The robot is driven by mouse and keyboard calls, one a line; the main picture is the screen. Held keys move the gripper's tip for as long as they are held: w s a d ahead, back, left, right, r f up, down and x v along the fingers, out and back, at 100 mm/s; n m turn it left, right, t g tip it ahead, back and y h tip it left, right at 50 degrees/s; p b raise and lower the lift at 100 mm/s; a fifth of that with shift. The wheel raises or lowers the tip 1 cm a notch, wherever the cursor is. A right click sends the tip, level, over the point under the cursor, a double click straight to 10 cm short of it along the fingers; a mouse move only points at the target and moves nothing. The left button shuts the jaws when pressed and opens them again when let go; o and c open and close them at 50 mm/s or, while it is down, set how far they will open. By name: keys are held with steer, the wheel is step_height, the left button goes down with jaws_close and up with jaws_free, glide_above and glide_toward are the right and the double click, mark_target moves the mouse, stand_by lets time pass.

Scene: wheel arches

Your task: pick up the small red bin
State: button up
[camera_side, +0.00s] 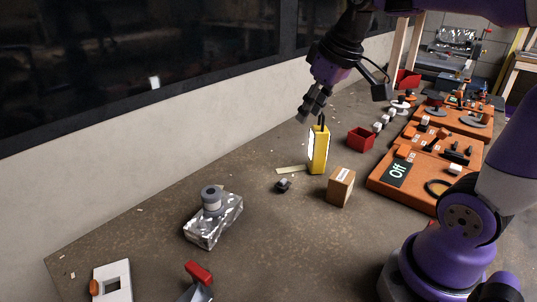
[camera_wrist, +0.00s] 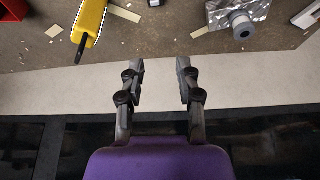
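The small red bin (camera_side: 361,139) stands on the brown table right of the yellow device, in the side view. In the wrist view a red corner (camera_wrist: 14,9), likely this bin, is cut off at the top left. My gripper (camera_side: 309,110) hangs above the table near the wall, up and to the left of the bin. In the wrist view my gripper (camera_wrist: 160,65) has its two fingers apart with nothing between them. I cannot see inside the bin clearly.
The yellow device (camera_side: 318,150) stands upright near my gripper, also in the wrist view (camera_wrist: 88,22). A cardboard box (camera_side: 340,187) and orange boards (camera_side: 425,178) are near the bin. Another red bin (camera_side: 407,79) is farther back. A silver block (camera_side: 214,221) lies front left. The wall is close.

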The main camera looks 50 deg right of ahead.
steer(key=w+d+g, duration=0.1)
steer(key=w+d, duration=0.4)
steer(key=d, duration=0.4)
steer(key=m+g, duration=0.1)
steer(key=g, duration=0.1)
glide_above(355, 148)
steer(key=f, duration=1.5)
steer(key=shift+s, duration=0.3)
steer(key=f, duration=0.5)
steer(key=shift+w+d+f, duration=0.1)
steer(key=shift+w+f, duration=0.3)
jaws_close()
